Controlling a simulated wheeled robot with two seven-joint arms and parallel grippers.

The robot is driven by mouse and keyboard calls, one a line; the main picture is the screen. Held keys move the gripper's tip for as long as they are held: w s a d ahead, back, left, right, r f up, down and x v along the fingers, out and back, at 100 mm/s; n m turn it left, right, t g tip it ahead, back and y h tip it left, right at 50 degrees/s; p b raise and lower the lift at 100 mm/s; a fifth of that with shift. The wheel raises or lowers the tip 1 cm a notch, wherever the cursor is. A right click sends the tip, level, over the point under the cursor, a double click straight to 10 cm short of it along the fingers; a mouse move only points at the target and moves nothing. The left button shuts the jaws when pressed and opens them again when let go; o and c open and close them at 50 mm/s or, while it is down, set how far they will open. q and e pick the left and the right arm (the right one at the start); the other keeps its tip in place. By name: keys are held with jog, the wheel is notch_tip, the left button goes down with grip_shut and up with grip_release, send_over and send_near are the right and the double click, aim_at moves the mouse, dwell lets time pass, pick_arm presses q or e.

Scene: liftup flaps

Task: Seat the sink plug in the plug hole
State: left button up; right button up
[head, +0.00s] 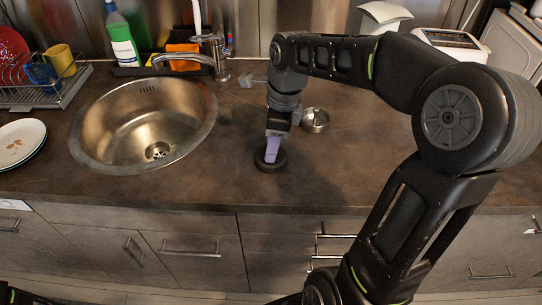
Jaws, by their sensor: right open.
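A black round disc (263,165), which looks like the sink plug, lies on the brown counter right of the sink. A pale lavender upright piece stands over it; I cannot tell whether it is the plug's handle or part of my gripper. My right gripper (273,143) points down right above the disc and is open. The fingertips are hard to make out, and contact with the disc cannot be told. The plug hole (158,151) shows uncovered at the bottom of the round steel sink (112,127). My left gripper is not in view.
A small round metal dish (315,119) stands just right of my gripper. The faucet (212,58) rises behind the sink. A dish rack (60,92) and stacked plates (20,141) are at the left. The counter between sink and disc is clear.

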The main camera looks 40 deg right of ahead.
jog(key=shift+c, duration=0.2)
grip_shut()
dwell(0.5)
dwell(0.9)
